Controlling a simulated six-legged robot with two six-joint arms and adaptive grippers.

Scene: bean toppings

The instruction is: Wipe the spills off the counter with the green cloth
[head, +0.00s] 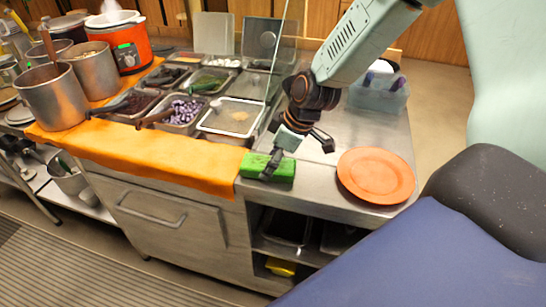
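The green cloth (267,167) lies as a folded block on the front edge of the steel counter (318,185), between the orange cloth and the orange plate. My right gripper (298,157) comes down from the upper right, just above the cloth. Its fingers are spread apart. One fingertip overlaps the top of the green cloth; I cannot tell whether it touches. The other finger is over bare counter to the right. I cannot make out a clear spill on the visible counter; the arm hides part of it. My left gripper is not in view.
An orange plate (376,176) lies right of the cloth. An orange cloth (150,152) covers the counter's front left. Food pans, including one with purple beans (184,113), stand behind. Metal pots (53,97) and an orange cooker (128,50) are left. A clear bin (378,98) is behind.

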